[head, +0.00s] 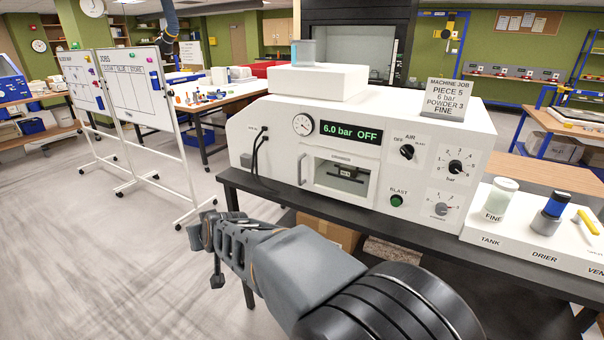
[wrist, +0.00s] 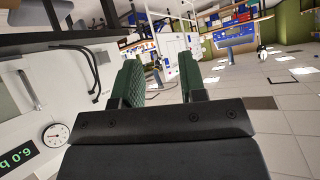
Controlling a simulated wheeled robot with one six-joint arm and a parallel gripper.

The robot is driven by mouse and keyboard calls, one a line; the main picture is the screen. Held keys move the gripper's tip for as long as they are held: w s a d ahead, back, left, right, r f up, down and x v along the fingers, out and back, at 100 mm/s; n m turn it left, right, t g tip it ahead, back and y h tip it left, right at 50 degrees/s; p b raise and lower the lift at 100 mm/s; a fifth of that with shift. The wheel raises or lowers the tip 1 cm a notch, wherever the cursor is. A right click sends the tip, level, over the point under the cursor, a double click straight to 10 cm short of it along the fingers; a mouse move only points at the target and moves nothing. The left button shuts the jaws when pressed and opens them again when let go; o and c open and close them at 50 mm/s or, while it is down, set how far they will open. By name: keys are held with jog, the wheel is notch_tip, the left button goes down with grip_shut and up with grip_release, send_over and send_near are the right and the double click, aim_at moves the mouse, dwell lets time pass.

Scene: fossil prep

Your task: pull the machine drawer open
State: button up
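The white machine (head: 262,128) stands on a black-edged bench, with a gauge and a display reading "6.0 bar OFF". Its drawer front (head: 341,190) is low in the middle, with a window and a dark numbered piece behind it; it looks closed. An upright bar handle (head: 302,170) is at its left side. My gripper (head: 206,242) is left of and below the machine, apart from the handle. In the wrist view my gripper (wrist: 161,78) has its two green-padded fingers apart with nothing between them.
Black cables (head: 259,150) hang on the machine's left front. A white rack (head: 530,235) with jars stands on the bench at the right. The bench edge (head: 330,208) runs below the machine. Whiteboards (head: 135,85) on wheeled stands are at the left; the floor before them is clear.

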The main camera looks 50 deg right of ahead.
jog(key=w+d+m+t+h, duration=0.1)
jog(key=w+d+m+h, duration=0.1)
jog(key=w+d, duration=0.3)
jog(key=m+g+h+b, duration=0.1)
jog(key=m+g+h, duration=0.3)
jog(key=m+h, duration=0.65)
send_near(299, 172)
jog(key=w+d+p, duration=0.1)
jog(key=d, duration=0.2)
jog(key=w+d+f+n+h+p, duration=0.1)
jog(key=w+d, duration=0.1)
jog(key=d, duration=0.1)
jog(key=w+d+n+h+p, duration=0.1)
jog(key=w+d, duration=0.1)
jog(key=d, duration=0.1)
jog(key=shift+w+d+f+n+h, duration=0.1)
jog(key=shift+f+n+h, duration=0.15)
jog(key=shift+f, duration=0.15)
jog(key=shift+c, duration=0.4)
grip_shut()
